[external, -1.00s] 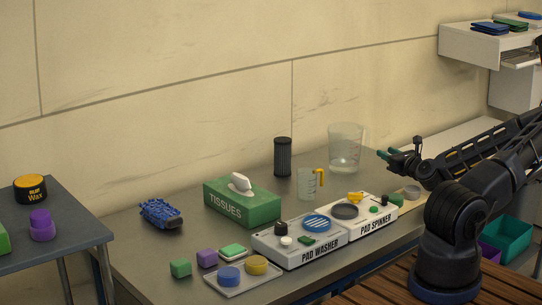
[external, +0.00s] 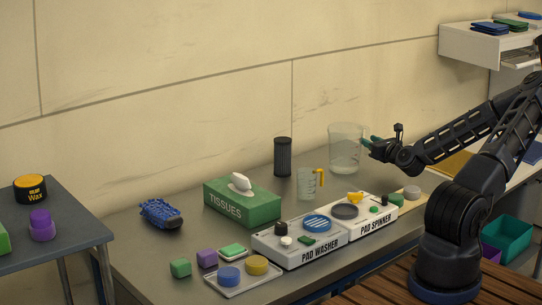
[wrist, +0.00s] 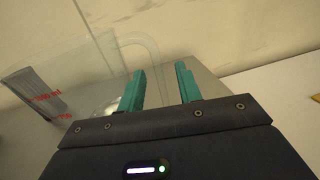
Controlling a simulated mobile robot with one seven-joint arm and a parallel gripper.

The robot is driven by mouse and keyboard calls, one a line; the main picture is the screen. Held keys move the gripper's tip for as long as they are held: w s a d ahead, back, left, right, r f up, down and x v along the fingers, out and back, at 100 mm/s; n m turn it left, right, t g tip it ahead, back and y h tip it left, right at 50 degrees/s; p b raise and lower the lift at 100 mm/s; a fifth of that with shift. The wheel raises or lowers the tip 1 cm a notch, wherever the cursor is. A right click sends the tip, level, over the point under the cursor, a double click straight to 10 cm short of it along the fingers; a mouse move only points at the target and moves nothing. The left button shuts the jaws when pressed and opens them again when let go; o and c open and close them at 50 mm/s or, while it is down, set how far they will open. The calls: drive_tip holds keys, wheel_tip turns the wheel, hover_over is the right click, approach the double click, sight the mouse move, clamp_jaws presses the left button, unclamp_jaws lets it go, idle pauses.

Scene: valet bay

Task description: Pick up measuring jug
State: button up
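A large clear measuring jug (external: 344,150) stands upright at the back right of the grey bench. In the wrist view the clear jug (wrist: 45,98) with red scale marks fills the left side, and its clear handle (wrist: 150,45) curves ahead of the fingertips. My gripper (external: 370,141) is right beside the jug at its right side. In the wrist view my gripper's (wrist: 158,78) teal fingers are apart with nothing seen held between them. I cannot tell whether a finger touches the handle. A smaller clear jug with a yellow handle (external: 309,184) stands in front.
A dark cylinder (external: 283,157) stands left of the large jug. The pad washer (external: 300,250), pad spinner (external: 376,223) and tissue box (external: 243,204) take up the bench front and middle. The wall is close behind. Teal bin (external: 508,240) sits low at right.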

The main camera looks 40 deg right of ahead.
drive_tip(key=shift+w, duration=0.25)
drive_tip(key=shift+c, duration=0.2)
clamp_jaws()
drive_tip(key=shift+r, duration=0.2)
